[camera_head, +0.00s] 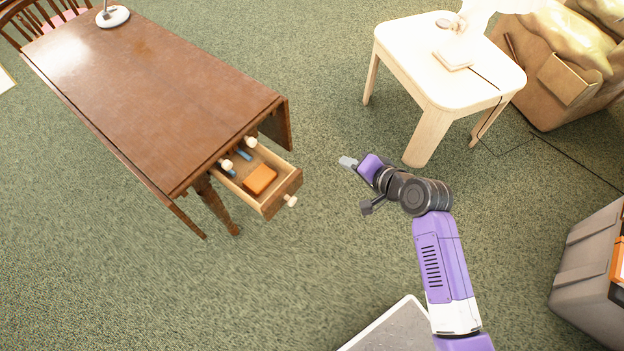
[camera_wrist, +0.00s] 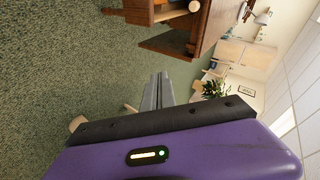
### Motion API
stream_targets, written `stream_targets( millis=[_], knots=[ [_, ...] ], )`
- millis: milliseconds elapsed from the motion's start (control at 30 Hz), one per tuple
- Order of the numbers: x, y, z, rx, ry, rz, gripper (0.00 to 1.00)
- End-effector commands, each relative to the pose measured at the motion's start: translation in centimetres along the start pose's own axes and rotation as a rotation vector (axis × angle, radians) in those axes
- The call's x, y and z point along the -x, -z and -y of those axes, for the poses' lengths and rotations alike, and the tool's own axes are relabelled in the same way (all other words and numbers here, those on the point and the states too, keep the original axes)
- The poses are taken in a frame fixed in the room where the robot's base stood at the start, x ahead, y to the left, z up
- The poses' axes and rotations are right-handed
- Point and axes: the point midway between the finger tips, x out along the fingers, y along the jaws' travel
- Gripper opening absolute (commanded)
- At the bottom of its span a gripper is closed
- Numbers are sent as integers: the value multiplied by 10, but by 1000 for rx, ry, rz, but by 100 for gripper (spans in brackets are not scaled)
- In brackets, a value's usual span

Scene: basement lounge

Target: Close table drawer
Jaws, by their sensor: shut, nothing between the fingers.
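The brown wooden table (camera_head: 140,85) stands at the left in the head view. Its drawer (camera_head: 285,191) is pulled out at the near right end, with a pale round knob (camera_head: 291,201) on the front. An orange block (camera_head: 260,179) and some blue and white items lie in the drawer. My gripper (camera_head: 347,161) is shut and empty, to the right of the drawer and apart from it. In the wrist view my gripper's fingers (camera_wrist: 158,90) are together, and the brown table (camera_wrist: 222,20) with a pale knob (camera_wrist: 195,6) shows at the top.
A pale side table (camera_head: 400,50) stands at the upper right, close to my gripper, by a brown sofa (camera_head: 570,85). A grey bin (camera_head: 585,255) is at the lower right. Green carpet (camera_head: 325,235) is clear between my gripper and the drawer.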

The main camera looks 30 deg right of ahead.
Motion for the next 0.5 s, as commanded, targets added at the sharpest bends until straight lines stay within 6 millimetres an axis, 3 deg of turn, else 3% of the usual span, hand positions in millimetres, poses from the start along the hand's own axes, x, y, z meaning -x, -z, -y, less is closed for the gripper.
stream_targets(
  millis=[100, 200, 367, 500],
  knots=[
    [-5, -35, -16, -119, -47, 145, 0],
    [-3, -54, -22, -180, -75, 217, 0],
    [-6, -62, -24, -216, -92, 243, 0],
    [-22, -67, -25, -215, -92, 244, 0]
  ],
)
